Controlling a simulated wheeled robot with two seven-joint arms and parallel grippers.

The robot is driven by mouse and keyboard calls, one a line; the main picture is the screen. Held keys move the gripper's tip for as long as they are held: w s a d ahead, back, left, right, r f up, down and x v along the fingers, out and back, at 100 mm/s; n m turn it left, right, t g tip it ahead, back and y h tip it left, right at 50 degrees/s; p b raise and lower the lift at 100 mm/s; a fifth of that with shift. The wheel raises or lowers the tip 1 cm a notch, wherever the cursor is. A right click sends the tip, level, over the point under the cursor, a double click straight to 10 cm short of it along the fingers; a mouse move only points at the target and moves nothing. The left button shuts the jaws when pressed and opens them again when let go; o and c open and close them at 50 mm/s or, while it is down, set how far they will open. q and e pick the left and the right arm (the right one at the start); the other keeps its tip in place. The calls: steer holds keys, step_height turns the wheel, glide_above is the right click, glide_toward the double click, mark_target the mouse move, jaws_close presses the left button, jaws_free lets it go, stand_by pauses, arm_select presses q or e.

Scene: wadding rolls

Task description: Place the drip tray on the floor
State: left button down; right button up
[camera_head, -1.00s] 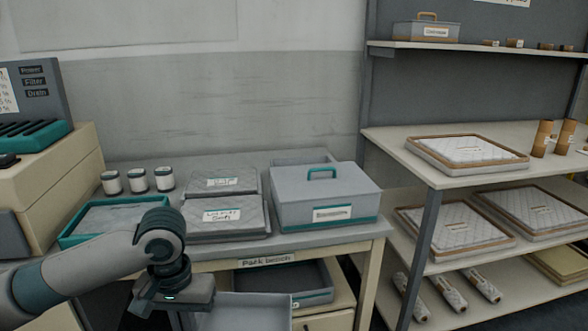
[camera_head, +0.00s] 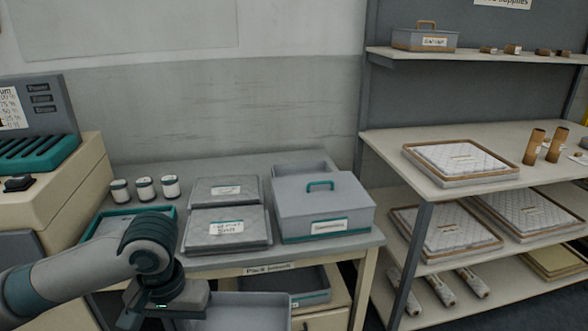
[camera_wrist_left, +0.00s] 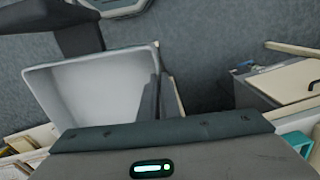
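The drip tray (camera_head: 245,312) is a grey, open, empty tray at the bottom of the head view, in front of the bench and partly cut off. In the left wrist view the tray (camera_wrist_left: 90,88) shows its pale inside above grey floor. My left gripper (camera_head: 165,312) is at the tray's left side in the head view. In the left wrist view a dark finger lies along the tray's right wall, and the gripper appears shut on that wall. The fingertips are mostly hidden. The floor (camera_wrist_left: 205,50) shows around the tray. My right gripper is in neither view.
The bench (camera_head: 350,243) carries a grey lidded box (camera_head: 320,205), folded pads (camera_head: 225,228) and several small jars (camera_head: 145,188). An open drawer (camera_head: 312,288) juts out below it. A shelf rack (camera_head: 425,215) stands at right. A beige machine (camera_head: 85,185) is at left.

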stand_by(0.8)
arm_select(q)
steer(key=s+f, duration=0.4)
steer(key=f, duration=1.1)
steer(key=shift+d, duration=0.1)
